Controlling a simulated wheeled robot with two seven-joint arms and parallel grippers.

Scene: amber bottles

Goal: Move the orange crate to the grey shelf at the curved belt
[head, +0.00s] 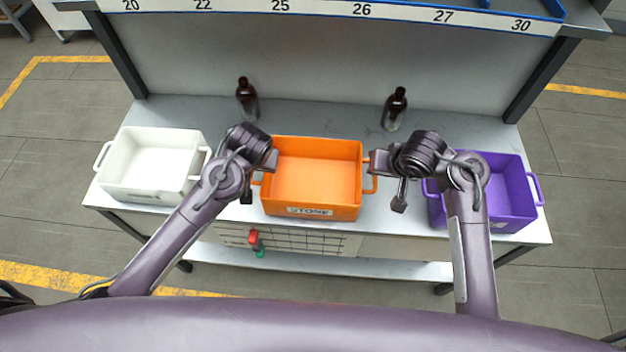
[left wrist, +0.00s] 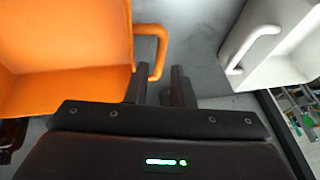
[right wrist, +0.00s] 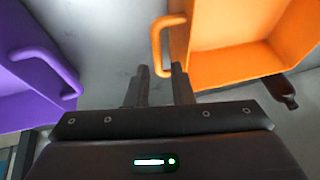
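The orange crate (head: 312,205), empty and labelled "STONE", stands on the grey bench between my two grippers. My left gripper (head: 262,170) is at its left handle; in the left wrist view the two fingers (left wrist: 160,85) are apart, with the end of the orange handle (left wrist: 151,50) at the gap between their tips. My right gripper (head: 376,168) is at the right handle; in the right wrist view its fingers (right wrist: 160,85) are also apart, with the handle (right wrist: 158,48) at the gap. Neither gripper is closed on a handle. No curved belt is visible.
A white crate (head: 150,190) stands left on the bench (head: 300,112), a purple crate (head: 515,205) right, partly behind my right arm. Two dark bottles (head: 247,100) (head: 395,108) stand at the back. A numbered rail (head: 320,8) runs above.

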